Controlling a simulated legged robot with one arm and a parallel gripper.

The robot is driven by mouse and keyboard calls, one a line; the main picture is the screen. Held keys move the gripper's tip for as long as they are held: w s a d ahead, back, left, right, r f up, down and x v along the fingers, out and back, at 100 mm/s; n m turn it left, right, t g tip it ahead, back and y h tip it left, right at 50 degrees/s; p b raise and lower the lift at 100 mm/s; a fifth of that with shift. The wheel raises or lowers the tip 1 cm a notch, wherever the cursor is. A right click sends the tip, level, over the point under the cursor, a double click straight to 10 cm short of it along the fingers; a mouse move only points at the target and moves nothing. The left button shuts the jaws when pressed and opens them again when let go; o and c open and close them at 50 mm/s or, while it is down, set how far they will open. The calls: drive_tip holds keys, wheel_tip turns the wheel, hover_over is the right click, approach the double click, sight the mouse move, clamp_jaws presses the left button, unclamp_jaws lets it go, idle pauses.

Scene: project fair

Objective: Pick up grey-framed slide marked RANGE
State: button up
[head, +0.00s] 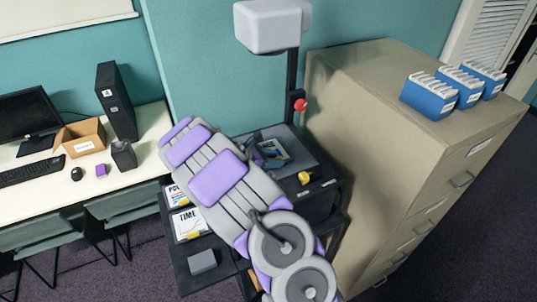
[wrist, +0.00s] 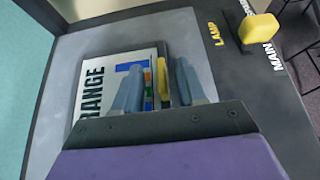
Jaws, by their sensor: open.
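The slide marked RANGE (wrist: 92,88) lies flat on the dark glass top of the overhead projector (wrist: 210,30). It has a grey frame, a white sheet, dark lettering and a blue shape. In the head view the slide (head: 273,150) shows partly behind my arm. My gripper (wrist: 158,78) is open, its two grey fingers over the slide's right part in the wrist view. A strip of coloured squares and a yellowish strip show between the fingers. The fingers hide part of the slide, and I cannot tell whether they touch it.
The projector's post carries a red knob (head: 301,105) and a pale head (head: 270,27) above. A yellow switch (wrist: 259,28) marked LAMP and MAIN is nearby. A filing cabinet (head: 390,140) stands right, a desk (head: 135,174) left.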

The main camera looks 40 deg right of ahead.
drive_tip(key=shift+a, duration=0.2)
drive_tip(key=c, duration=0.7)
clamp_jaws()
drive_tip(key=shift+d+r, duration=0.1)
